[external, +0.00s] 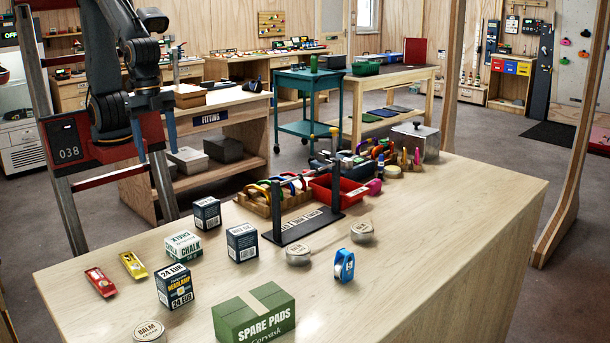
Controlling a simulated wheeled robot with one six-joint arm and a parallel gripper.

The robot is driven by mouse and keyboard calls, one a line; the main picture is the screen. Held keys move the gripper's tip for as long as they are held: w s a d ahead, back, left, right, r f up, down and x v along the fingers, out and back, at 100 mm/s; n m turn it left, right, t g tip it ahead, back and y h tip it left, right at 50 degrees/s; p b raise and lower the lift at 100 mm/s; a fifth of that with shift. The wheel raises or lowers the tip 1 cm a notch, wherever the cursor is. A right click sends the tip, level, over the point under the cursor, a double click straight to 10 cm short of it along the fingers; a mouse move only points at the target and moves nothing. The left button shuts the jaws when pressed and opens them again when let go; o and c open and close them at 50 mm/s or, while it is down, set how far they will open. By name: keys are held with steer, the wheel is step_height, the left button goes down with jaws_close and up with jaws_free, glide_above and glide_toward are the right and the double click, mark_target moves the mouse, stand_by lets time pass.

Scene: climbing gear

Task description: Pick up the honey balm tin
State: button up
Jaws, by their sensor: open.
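Three round pale tins stand on the wooden counter. One tin (149,331) at the front left edge reads BALM, with smaller print below that I cannot read. A second tin (298,255) sits near the middle, and a third tin (362,232) is behind it to the right. I cannot tell which one is the honey balm. My gripper (154,146) hangs at the upper left, fingers pointing down, open and empty. In the picture it is above and left of the boxes, well apart from all three tins.
A green SPARE PADS box (254,313), a blue tape roll (344,265), a headlamp box (174,286), a chalk box (183,246) and two dark boxes stand around the tins. A black rack (304,226) and a red bin (338,190) stand behind. The counter's right side is clear.

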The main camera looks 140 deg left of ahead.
steer(key=w+a+r+b, duration=0.1)
steer(key=w+a+b, duration=0.2)
steer(key=w+a, duration=0.3)
steer(key=w+a+r+t+b, duration=0.1)
steer(key=w+a, duration=0.4)
steer(key=w, duration=1.2)
steer(key=w+a+r+t+b, duration=0.1)
steer(key=w+a+r+b, duration=0.1)
steer(key=w+a+b, duration=0.4)
steer(key=shift+w+a+r, duration=0.15)
steer(key=shift+w+a, duration=0.05)
steer(key=shift+w, duration=1.15)
steer(key=shift+w+a+r, duration=0.15)
steer(key=shift+w, duration=1.2)
steer(key=w+a+f+t+b, duration=0.1)
steer(key=w+a+f+b, duration=0.15)
steer(key=w+a, duration=0.75)
glide_toward(362, 227)
steer(key=f, duration=0.1)
step_height(362, 227, down, 3)
steer(key=shift+a+r, duration=0.15)
steer(key=shift+r, duration=0.05)
steer(key=w+f, duration=0.2)
steer(key=f, duration=0.1)
steer(key=shift+w+d+f+p, duration=0.1)
steer(key=shift+w+d+p, duration=0.1)
steer(key=shift+w+p, duration=0.1)
steer(key=shift+w+f, duration=0.25)
steer(key=shift+f, duration=0.3)
steer(key=c, duration=1.1)
